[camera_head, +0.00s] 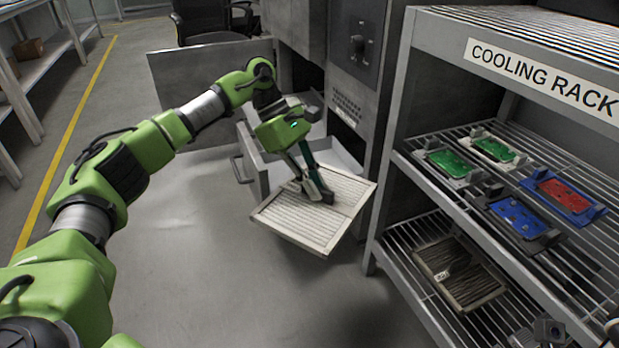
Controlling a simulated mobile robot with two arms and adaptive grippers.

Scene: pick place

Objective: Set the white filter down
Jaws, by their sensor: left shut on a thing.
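The white filter (292,222) is a flat, pleated, square panel with a pale frame. My left gripper (318,192) is shut on it near its middle and holds it tilted above the grey floor, in front of an open drawer (257,172). The gripper's fingers hide a small part of the pleats.
The cooling rack (545,75) stands at the right. Its middle wire shelf holds several circuit boards, such as a red one (563,194) and a blue one (518,216). A dirty filter (459,273) lies on the lower shelf. The floor at left is clear.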

